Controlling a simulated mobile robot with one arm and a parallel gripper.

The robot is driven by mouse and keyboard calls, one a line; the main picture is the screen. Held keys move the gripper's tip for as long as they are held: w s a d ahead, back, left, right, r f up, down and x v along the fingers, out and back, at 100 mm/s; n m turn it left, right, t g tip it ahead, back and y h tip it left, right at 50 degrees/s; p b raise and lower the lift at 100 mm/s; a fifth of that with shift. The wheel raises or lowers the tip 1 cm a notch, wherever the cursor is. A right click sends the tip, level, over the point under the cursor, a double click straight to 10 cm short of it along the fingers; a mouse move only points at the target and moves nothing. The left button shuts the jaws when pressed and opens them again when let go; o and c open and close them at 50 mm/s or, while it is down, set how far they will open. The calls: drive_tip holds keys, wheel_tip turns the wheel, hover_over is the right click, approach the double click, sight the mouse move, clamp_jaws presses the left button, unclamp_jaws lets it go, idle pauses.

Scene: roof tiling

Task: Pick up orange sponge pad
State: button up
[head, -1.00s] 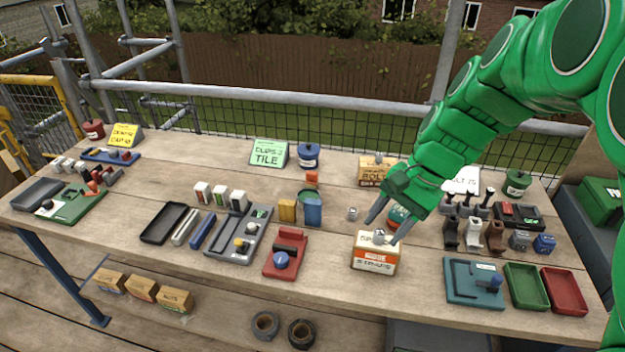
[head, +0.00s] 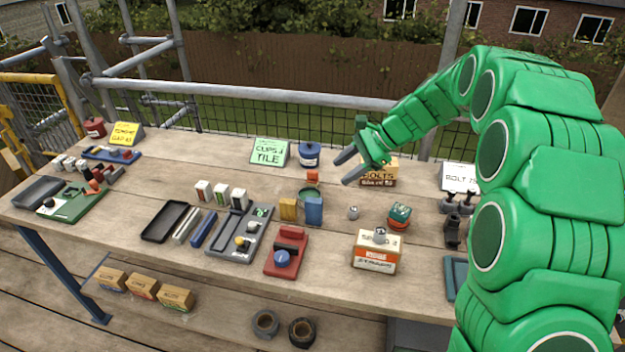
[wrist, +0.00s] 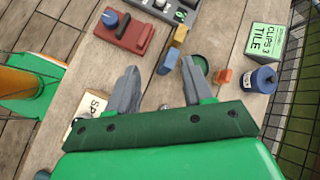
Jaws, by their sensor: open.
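A small orange block (head: 313,176), which looks most like the orange sponge pad, stands on the bench behind a green round dish (head: 309,191). It also shows in the wrist view (wrist: 222,76), right of the fingers. An ochre-yellow block (head: 288,209) stands nearer, beside a blue block (head: 313,210). My gripper (head: 346,168) is open and empty, above the bench to the right of the orange block and apart from it. In the wrist view its two fingers (wrist: 159,68) are spread, with the blue block (wrist: 168,62) beyond their gap.
A blue round tin (head: 309,155) and a green tile-clips sign (head: 269,152) stand behind. A bolts box (head: 378,176) is just behind my gripper. A labelled carton (head: 376,252) and a teal-and-orange piece (head: 400,215) stand to the right. My arm hides the bench's right end.

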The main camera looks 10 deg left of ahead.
drive_tip(key=w+a+f+m+y, duration=0.4)
drive_tip(key=w+f, duration=0.3)
drive_tip(key=w, duration=0.5)
drive_tip(key=m+t, duration=0.2)
drive_tip(key=m, duration=0.2)
approach(314, 171)
drive_tip(key=shift+y, duration=0.4)
drive_tip(key=x, duration=0.4)
drive_tip(key=shift+w+a+f, duration=0.15)
drive_tip(key=shift+w+a, duration=0.05)
drive_tip(key=shift+w, duration=0.15)
drive_tip(key=shift+x, duration=1.4)
drive_tip(key=shift+s+f+x, duration=0.15)
drive_tip(key=shift+s+x, duration=0.05)
drive_tip(key=shift+x, duration=1.05)
drive_tip(key=shift+s+f+x, duration=0.15)
drive_tip(key=shift+x, duration=1.15)
drive_tip(key=shift+d, duration=0.1)
drive_tip(key=shift+c, duration=0.3)
clamp_jaws()
